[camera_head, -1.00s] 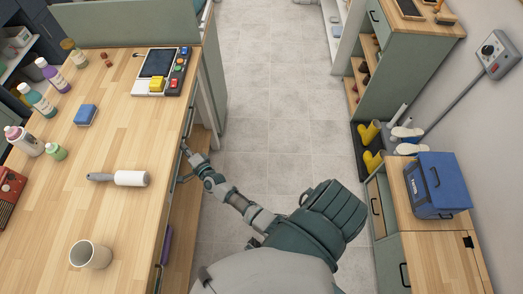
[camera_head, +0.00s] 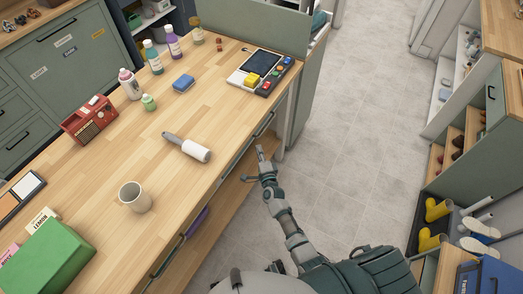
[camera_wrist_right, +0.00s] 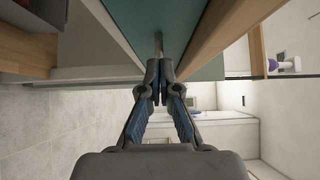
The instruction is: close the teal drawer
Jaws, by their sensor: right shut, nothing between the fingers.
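The counter's drawer fronts show as a narrow grey-green strip under the wooden top in the head view; one dark bar handle (camera_head: 265,124) is near the far end, another (camera_head: 168,258) nearer me. My right gripper (camera_head: 261,153) is beside the counter's front, just nearer than the far handle. In the right wrist view a teal panel (camera_wrist_right: 150,14) lies between wooden edges, with a thin bar (camera_wrist_right: 158,43) just ahead of my right gripper (camera_wrist_right: 160,84). The gripper is shut and empty. I cannot tell whether it touches the bar, or how far the drawer stands open. My left gripper is out of view.
The wooden counter (camera_head: 225,120) carries a lint roller (camera_head: 188,147), a mug (camera_head: 135,197), a green box (camera_head: 48,262), bottles and a button console (camera_head: 262,72). A lower shelf (camera_head: 228,190) runs below. Clear tiled floor (camera_head: 345,150) lies right; yellow boots (camera_head: 435,210) stand beyond.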

